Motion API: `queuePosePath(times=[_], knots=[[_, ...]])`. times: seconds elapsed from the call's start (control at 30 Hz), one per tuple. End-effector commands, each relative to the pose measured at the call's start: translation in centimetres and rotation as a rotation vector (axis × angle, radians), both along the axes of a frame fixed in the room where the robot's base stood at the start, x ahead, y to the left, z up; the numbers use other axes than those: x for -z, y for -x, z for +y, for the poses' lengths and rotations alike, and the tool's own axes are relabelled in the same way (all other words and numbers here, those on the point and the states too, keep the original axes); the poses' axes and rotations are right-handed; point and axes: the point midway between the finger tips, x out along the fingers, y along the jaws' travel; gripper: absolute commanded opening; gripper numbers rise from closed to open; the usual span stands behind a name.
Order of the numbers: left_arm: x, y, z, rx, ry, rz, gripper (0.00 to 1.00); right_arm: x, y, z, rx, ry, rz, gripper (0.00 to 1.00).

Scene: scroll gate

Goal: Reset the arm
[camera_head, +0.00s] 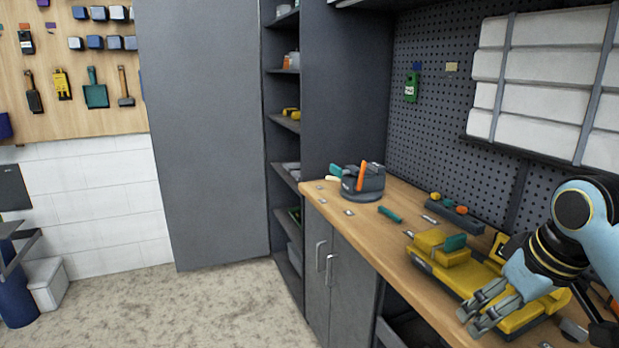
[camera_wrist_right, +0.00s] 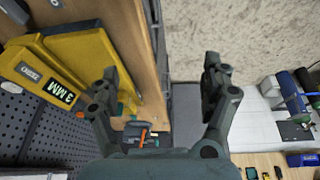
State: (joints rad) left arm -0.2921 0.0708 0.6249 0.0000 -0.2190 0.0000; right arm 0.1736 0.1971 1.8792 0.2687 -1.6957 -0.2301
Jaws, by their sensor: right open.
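My right arm comes in from the right in the head view. My right gripper (camera_head: 477,313) hangs over the front edge of the workbench, in front of a yellow machine. In the right wrist view my right gripper (camera_wrist_right: 165,85) has its two fingers spread wide, with nothing between them. The yellow machine (camera_head: 440,248) lies on the wooden workbench (camera_head: 405,218); it also shows at the left of the right wrist view (camera_wrist_right: 85,60), with a "3 MM" label. My left gripper is not in either view.
A dark round tool holder (camera_head: 362,185) stands at the bench's far end. A teal-handled tool (camera_head: 389,214) and a small tray (camera_head: 455,213) lie nearer. A pegboard (camera_head: 440,100) rises behind. A tall grey cabinet (camera_head: 200,130) stands left. The floor (camera_head: 200,310) before the bench is clear.

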Motion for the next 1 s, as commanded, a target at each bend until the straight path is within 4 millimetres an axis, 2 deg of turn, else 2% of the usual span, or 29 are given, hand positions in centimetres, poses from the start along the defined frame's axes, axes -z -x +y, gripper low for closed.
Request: queuePosePath(times=[0.03,0.1,0.23,0.4,0.6,0.83,1.0], knots=[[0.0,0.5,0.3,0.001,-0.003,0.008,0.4,1.0,1.8,0.2,0.012,0.006,0.007,0.81],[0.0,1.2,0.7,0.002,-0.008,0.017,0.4,2.0,4.1,0.4,0.033,0.013,0.011,0.81],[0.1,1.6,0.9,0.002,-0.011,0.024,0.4,3.3,9.0,0.8,0.078,0.028,0.019,0.81],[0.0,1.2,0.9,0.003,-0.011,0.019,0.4,3.9,14.6,1.0,0.134,0.044,0.022,0.81],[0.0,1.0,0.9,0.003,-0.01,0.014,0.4,3.5,19.7,1.1,0.188,0.058,0.025,0.81],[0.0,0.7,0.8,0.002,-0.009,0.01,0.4,2.3,24.5,1.0,0.244,0.071,0.026,0.81],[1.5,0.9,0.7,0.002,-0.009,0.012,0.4,7.8,23.2,0.6,0.248,0.073,0.041,0.81]])
